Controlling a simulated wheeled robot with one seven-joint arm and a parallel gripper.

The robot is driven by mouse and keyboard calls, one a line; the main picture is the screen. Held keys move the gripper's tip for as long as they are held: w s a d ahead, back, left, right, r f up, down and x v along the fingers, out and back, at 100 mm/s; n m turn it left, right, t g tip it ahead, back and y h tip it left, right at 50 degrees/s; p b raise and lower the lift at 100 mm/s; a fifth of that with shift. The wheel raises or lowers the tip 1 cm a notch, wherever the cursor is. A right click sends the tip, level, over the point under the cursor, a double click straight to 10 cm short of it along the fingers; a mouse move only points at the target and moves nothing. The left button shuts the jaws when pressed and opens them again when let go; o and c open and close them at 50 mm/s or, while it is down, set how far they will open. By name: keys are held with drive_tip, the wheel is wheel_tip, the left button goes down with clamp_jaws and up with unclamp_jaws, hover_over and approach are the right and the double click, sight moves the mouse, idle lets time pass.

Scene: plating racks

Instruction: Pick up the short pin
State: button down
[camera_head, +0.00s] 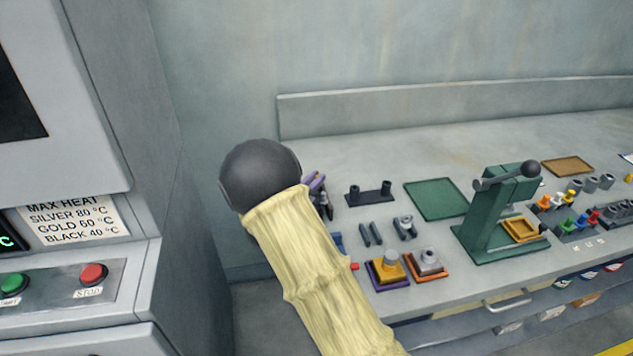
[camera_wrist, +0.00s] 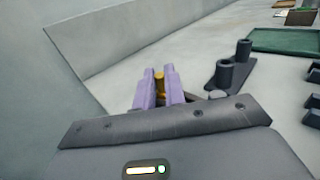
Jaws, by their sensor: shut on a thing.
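My gripper (camera_wrist: 158,90) has purple fingers, shut on a gold-coloured pin (camera_wrist: 160,80) that stands upright between them in the wrist view. Only the upper part of the pin shows; its lower end is hidden by the fingers and my wrist. In the head view my gripper (camera_head: 317,183) is at the left end of the bench, mostly hidden behind my dark wrist joint, and the pin cannot be made out there. I cannot tell whether the pin touches anything below.
A dark stand with two hollow posts (camera_wrist: 224,74) is just right of my gripper; it also shows in the head view (camera_head: 369,195). Beyond lie a green mat (camera_head: 436,199) and a green press (camera_head: 497,215). Small blocks and trays sit in front. A low back wall (camera_head: 430,105) borders the bench.

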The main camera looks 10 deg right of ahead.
wheel_tip(320, 180, up, 10)
idle(0.5)
drive_tip(key=shift+s, duration=0.1)
idle(0.4)
